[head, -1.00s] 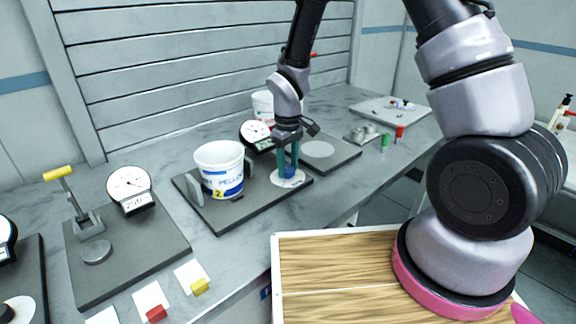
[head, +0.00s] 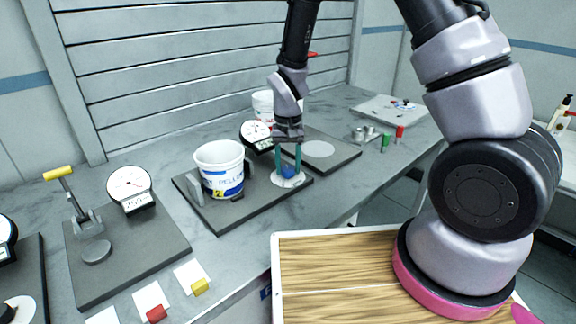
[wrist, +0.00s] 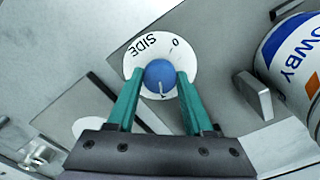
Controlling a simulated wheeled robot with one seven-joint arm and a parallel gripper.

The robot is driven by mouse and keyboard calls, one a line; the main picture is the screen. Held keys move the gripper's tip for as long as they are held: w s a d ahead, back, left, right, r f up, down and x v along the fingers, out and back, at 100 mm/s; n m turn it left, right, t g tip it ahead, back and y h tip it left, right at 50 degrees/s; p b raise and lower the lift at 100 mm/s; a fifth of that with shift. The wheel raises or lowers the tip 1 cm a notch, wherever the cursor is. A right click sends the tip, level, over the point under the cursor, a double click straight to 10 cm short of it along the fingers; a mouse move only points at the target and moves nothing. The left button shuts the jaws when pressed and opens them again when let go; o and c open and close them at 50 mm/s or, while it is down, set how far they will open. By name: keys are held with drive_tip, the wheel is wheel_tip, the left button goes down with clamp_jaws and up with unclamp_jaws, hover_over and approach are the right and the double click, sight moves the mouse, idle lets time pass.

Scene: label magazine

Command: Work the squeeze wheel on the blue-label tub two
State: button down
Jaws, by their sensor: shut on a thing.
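The blue-label tub two (head: 221,169) is a white tub with a blue label and a yellow "2" mark, upright between two clamp plates on a dark base (head: 217,219). It also shows at the right of the wrist view (wrist: 293,62). The squeeze wheel (wrist: 160,74) is a blue knob on a white dial disc (wrist: 141,56) marked "SIDE" and "0". In the head view the wheel (head: 288,173) is partly hidden by the fingers. My gripper (head: 288,163) points down with its green fingers shut on the wheel, one on each side. A pale line shows on the knob.
A round gauge (head: 255,133) stands behind the tub. Another white tub (head: 264,106) is farther back. A second dark base (head: 97,260) with a yellow-handled lever (head: 70,190) and gauge is at the left. A wooden-topped surface (head: 340,270) lies in front.

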sight(288, 168)
idle(0.4)
drive_tip(key=shift+c, duration=1.5)
unclamp_jaws()
wheel_tip(288, 168, up, 11)
drive_tip(key=shift+f, duration=0.1)
